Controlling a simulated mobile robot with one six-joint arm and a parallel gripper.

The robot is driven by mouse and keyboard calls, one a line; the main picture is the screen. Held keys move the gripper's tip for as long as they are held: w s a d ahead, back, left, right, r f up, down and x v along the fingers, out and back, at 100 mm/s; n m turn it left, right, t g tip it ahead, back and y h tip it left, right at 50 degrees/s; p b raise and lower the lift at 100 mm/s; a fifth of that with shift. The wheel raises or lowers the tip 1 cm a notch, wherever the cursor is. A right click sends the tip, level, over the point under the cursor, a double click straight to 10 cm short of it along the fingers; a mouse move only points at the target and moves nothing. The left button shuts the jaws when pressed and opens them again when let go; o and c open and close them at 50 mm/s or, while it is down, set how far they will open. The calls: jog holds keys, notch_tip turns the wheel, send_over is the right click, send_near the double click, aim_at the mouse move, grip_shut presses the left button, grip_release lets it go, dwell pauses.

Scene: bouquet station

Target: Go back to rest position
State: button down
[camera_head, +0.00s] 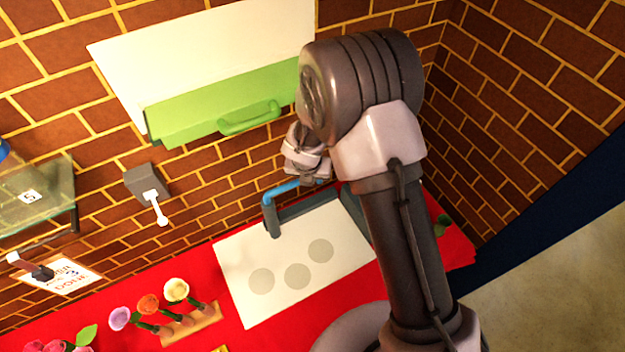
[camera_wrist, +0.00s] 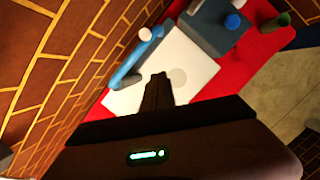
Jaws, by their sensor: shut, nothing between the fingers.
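My arm stands at the right of the head view, rising from the red table and bent over near the wall. My gripper (camera_wrist: 157,90) shows in the wrist view with its fingers together and nothing between them. It is above the white board (camera_wrist: 150,95) with grey circles. In the head view my wrist is near the green drawer front and above the blue handle, and the fingertips are too hidden to make out. The blue handle (camera_head: 283,190) stands at the back edge of the white board (camera_head: 240,290).
A green flap with a handle (camera_head: 250,118) hangs under a white cabinet (camera_head: 210,50) on the brick wall. A grey lever switch (camera_head: 148,183) is left of it. Several flowers stand in a wooden holder (camera_head: 193,325) on the red table (camera_head: 215,340). A glass shelf (camera_head: 35,200) is at the far left.

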jog(key=s+d+r+m+b, duration=0.1)
jog(key=s+d+m+b, duration=0.2)
jog(key=d+m+b, duration=0.55)
jog(key=s+d+r+m+b, duration=0.2)
jog(key=s+d+m+b, duration=0.15)
jog(key=m+b, duration=0.85)
jog(key=s+f+m+t+y+b, duration=0.1)
jog(key=s+f+m+b, duration=0.3)
jog(key=s+m+b, duration=0.4)
jog(key=s+f+m+t+y+b, duration=0.1)
jog(key=s+f+m+b, duration=0.3)
jog(key=s+m+b, duration=0.5)
jog(key=shift+s+d+f+m+b, duration=0.3)
jog(key=shift+s+d+m, duration=0.1)
jog(key=shift+s+m, duration=0.5)
